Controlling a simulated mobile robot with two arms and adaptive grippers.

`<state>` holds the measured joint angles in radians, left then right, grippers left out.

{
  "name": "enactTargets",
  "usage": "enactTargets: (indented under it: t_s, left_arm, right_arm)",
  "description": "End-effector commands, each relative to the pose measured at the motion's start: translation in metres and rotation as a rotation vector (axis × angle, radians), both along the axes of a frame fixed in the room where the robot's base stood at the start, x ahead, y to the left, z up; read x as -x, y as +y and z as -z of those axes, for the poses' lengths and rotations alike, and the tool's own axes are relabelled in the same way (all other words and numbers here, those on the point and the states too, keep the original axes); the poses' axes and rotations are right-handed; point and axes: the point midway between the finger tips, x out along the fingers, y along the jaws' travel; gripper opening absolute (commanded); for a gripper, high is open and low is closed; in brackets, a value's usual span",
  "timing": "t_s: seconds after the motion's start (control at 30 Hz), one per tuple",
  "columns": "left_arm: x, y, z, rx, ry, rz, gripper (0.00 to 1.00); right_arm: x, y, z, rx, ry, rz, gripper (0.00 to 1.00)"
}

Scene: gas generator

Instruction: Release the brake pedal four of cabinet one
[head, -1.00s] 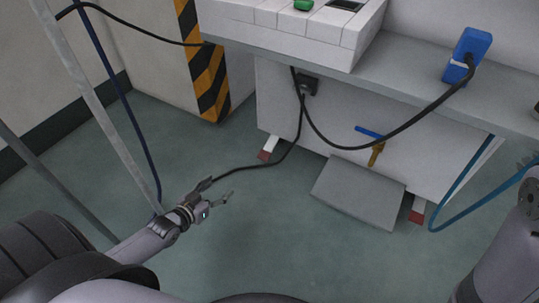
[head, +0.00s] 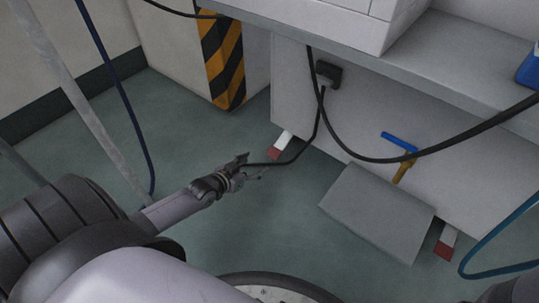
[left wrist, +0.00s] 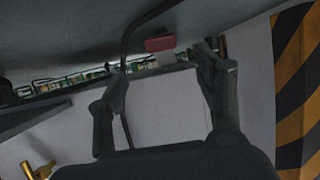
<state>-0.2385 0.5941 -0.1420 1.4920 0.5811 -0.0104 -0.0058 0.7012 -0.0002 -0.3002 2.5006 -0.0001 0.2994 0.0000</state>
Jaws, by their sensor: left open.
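Two pedals with red tips and white stems stick out low from the white cabinet (head: 300,105). The left pedal (head: 279,146) is near my left gripper (head: 256,166), and the right pedal (head: 446,241) is beyond a grey plate. My left gripper is open and empty, its tips just short of the left pedal in the head view. In the left wrist view, a red pedal tip (left wrist: 160,43) shows ahead, roughly between the two open fingers (left wrist: 163,70). I cannot read any pedal numbers. My right gripper is out of view.
A black cable (head: 322,120) hangs from a socket and passes by the left gripper's fingers; I cannot tell whether they touch. The grey plate (head: 378,212) juts out near the floor. A blue-topped brass valve (head: 403,170) sits above it. A striped post (head: 224,62) stands left.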

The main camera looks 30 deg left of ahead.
Motion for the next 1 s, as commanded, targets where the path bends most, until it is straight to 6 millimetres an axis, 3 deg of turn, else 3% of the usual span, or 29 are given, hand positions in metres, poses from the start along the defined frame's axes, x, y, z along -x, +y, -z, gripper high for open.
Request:
enactTargets:
  t_s: [0.03,0.1,0.43,0.9,1.0]
  left_arm:
    - [-0.012,-0.001,0.011,0.001,-0.005,0.000,0.62]
    - [-0.027,-0.002,0.017,0.001,-0.006,-0.001,0.62]
    - [-0.075,-0.006,0.034,0.001,-0.003,-0.001,0.62]
    - [-0.085,-0.007,0.035,0.000,0.000,0.000,0.62]
    - [-0.085,-0.007,0.035,0.000,0.000,0.000,0.55]
  right_arm:
    - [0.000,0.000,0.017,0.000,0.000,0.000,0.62]
    - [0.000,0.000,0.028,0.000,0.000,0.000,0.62]
    - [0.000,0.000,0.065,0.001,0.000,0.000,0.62]
    - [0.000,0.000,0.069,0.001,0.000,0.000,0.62]
    - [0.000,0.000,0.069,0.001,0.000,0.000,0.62]
